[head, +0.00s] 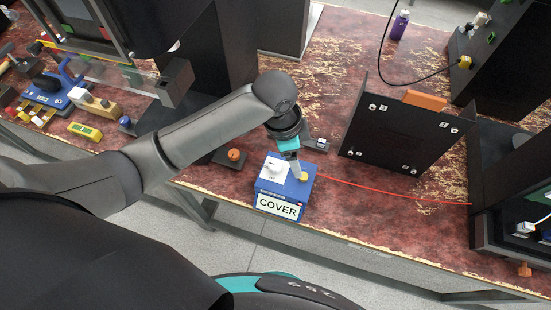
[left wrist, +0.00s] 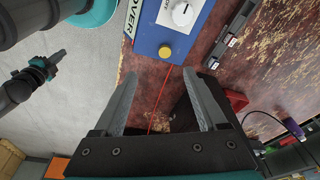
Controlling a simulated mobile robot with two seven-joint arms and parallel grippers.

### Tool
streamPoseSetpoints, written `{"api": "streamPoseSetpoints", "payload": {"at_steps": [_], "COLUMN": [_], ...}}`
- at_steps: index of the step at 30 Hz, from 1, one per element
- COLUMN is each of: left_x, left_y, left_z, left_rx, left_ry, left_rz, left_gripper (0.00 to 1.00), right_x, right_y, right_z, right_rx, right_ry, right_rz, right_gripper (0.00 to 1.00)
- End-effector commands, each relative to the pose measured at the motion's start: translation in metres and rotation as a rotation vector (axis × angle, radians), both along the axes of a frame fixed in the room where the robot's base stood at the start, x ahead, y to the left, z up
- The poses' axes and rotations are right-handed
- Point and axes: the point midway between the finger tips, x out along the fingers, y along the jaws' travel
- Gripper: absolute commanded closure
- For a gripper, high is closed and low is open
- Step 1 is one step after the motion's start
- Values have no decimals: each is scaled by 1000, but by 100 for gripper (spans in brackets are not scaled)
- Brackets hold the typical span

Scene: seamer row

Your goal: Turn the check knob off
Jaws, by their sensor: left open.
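A blue box (head: 267,198) with a white label reading COVER stands near the table's front edge. On its top are a white knob (head: 273,168) and a yellow button (head: 304,177). No label reading CHECK is legible. My left gripper (head: 295,168) is over the right side of the box and partly hides its top. In the left wrist view the gripper (left wrist: 160,78) is open and empty, its fingertips just short of the yellow button (left wrist: 165,52).
A thin red cord (head: 400,194) runs right from the box. A black panel (head: 390,135) with an orange handle stands behind right. An orange knob on a dark base (head: 234,155) is left of the box. The table (head: 350,213) is mostly clear at the front right.

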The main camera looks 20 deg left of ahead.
Motion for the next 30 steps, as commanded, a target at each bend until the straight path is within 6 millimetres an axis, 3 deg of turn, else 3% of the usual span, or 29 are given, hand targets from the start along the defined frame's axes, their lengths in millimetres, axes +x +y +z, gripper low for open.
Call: {"api": "streamPoseSetpoints", "payload": {"at_steps": [6,14,20,30], "left_x": [21,27,26,26], "left_y": [34,53,53,52], "left_z": [35,48,24,-50], "left_rx": [139,201,201,201], "left_ry": [38,73,77,75], "left_rz": [-170,-232,-232,-232], "left_gripper": [26,26,26,26], "right_x": [1,1,2,2], "right_y": [-1,-1,-1,0], "right_z": [5,6,2,-11], "right_rx": [-1,0,0,0], "right_ry": [-1,-2,-3,-3], "right_rz": [-1,-1,0,1], "right_gripper": [100,100,100,100]}}
